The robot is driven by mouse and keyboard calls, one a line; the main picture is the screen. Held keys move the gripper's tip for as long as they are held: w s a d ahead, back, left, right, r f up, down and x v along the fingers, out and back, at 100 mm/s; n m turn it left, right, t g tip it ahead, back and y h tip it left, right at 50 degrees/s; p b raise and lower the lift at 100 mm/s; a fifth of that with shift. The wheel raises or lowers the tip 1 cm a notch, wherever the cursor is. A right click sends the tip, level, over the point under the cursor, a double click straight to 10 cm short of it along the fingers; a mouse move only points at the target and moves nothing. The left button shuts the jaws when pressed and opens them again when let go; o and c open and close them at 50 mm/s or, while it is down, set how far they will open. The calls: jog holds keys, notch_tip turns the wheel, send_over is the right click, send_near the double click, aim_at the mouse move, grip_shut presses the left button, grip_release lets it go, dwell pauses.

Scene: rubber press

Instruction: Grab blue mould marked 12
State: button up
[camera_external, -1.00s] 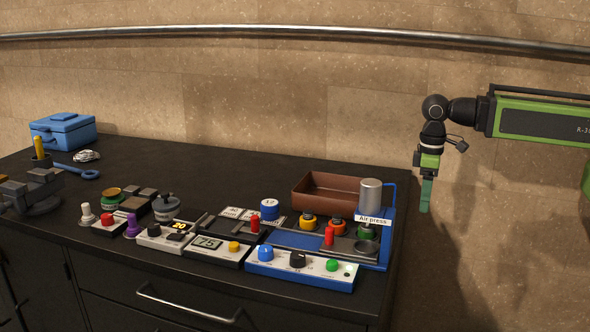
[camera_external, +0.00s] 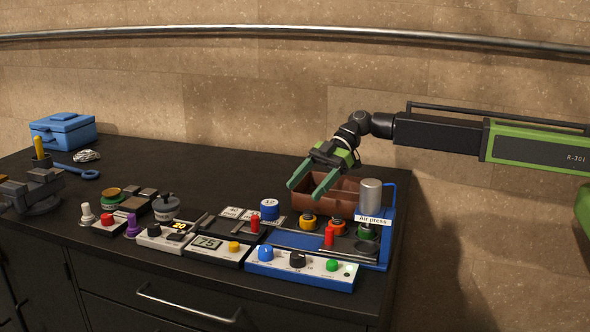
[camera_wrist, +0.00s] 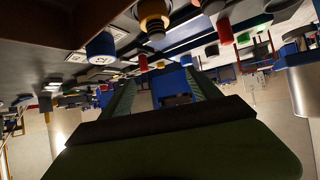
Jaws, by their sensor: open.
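The blue mould (camera_external: 270,210) is a short cylinder with a white top marked 12. It stands upright on the black bench, at the left end of the press area. It also shows in the wrist view, upside down at upper left (camera_wrist: 101,45). My gripper (camera_external: 305,190) is open and empty, its green fingers apart. It hangs in the air above the bench, to the right of and higher than the blue mould, in front of the brown tray. In the wrist view, my fingers (camera_wrist: 160,85) reach up from the bottom.
The brown tray (camera_external: 347,209) and the air press cylinder (camera_external: 370,195) stand at the right. The bench's back middle is clear.

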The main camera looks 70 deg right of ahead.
aim_at(269, 202)
jog(key=shift+t+y, duration=0.6)
jog(key=shift+t, duration=0.1)
jog(key=w+b, duration=0.1)
jog(key=w, duration=0.1)
jog(key=w+d+f, duration=0.1)
jog(key=w, duration=0.1)
jog(key=w+d+f+b, duration=0.1)
jog(key=w, duration=0.1)
jog(key=shift+d+f+b, duration=0.25)
jog(key=shift+b, duration=0.05)
jog(key=shift+m+t, duration=0.3)
jog(key=shift+m, duration=0.3)
jog(key=d+b, duration=0.1)
jog(key=w+d+f, duration=0.1)
jog(key=d+f+b, duration=0.1)
jog(key=shift+w+d+b, duration=0.2)
jog(key=shift+w+b, duration=0.05)
jog(key=shift+b, duration=0.1)
jog(key=shift+s+d, duration=0.1)
jog(key=shift+d, duration=0.35)
jog(key=shift+b+x, duration=1.05)
jog(key=shift+x, duration=1.55)
grip_shut()
jog(key=shift+r, duration=0.15)
jog(key=s+d+r+p, duration=0.5)
jog(key=d+r+p, duration=0.5)
jog(key=p, duration=0.1)
jog(key=shift+s+d+r, duration=0.15)
jog(key=shift+d+r, duration=0.15)
jog(key=shift+r, duration=0.1)
